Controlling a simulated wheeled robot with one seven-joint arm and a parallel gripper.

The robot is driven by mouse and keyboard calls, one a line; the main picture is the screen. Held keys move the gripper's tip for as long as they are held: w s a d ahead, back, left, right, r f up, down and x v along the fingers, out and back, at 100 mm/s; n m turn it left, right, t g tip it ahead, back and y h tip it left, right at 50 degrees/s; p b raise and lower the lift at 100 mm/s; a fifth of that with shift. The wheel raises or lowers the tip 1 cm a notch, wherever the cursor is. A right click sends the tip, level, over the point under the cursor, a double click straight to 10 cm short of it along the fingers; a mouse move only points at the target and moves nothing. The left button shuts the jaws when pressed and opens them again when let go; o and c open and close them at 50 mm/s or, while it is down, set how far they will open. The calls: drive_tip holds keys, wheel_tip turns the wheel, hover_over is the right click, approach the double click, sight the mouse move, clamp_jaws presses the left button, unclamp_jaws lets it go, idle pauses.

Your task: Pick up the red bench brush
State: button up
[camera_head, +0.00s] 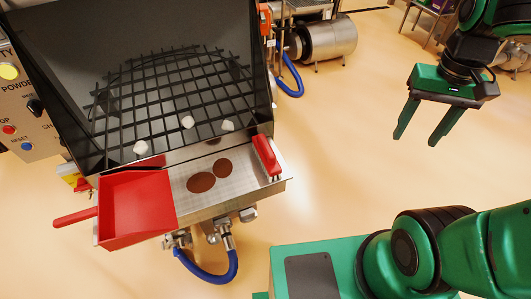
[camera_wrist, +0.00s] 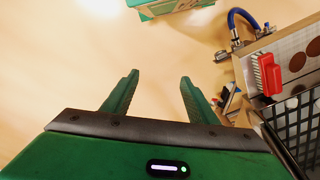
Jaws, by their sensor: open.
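The red bench brush (camera_head: 266,156) lies at the right end of the perforated metal shelf (camera_head: 232,181) on the front of the hopper. Its pale bristles show along its right side. In the wrist view the brush (camera_wrist: 268,74) is at the upper right, with its bristles on the left side. My gripper (camera_head: 420,136) is open and empty, in the air to the right of the hopper and well apart from the brush. In the wrist view the open fingers (camera_wrist: 157,80) have only floor between them.
A red dustpan (camera_head: 135,207) sits on the shelf's left end. Two brown discs (camera_head: 201,182) lie between it and the brush. White lumps (camera_head: 188,122) rest on the hopper's black grid (camera_head: 160,95). A control panel (camera_head: 20,110) stands left. A blue hose (camera_head: 210,277) hangs below.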

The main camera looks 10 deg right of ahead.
drive_tip(key=w+a+f+n, duration=0.1)
drive_tip(key=w+a+n, duration=0.2)
drive_tip(key=w+a, duration=0.45)
drive_tip(key=n, duration=0.4)
approach(266, 145)
drive_tip(key=shift+d+f, duration=0.55)
drive_tip(key=shift+d, duration=0.15)
drive_tip(key=f, duration=0.2)
drive_tip(key=a+f, duration=0.1)
drive_tip(key=f, duration=0.2)
drive_tip(key=shift+a, duration=0.1)
drive_tip(key=shift+w+f, duration=0.1)
drive_tip(key=shift+f, duration=2.95)
drive_tip(key=c, duration=1.3)
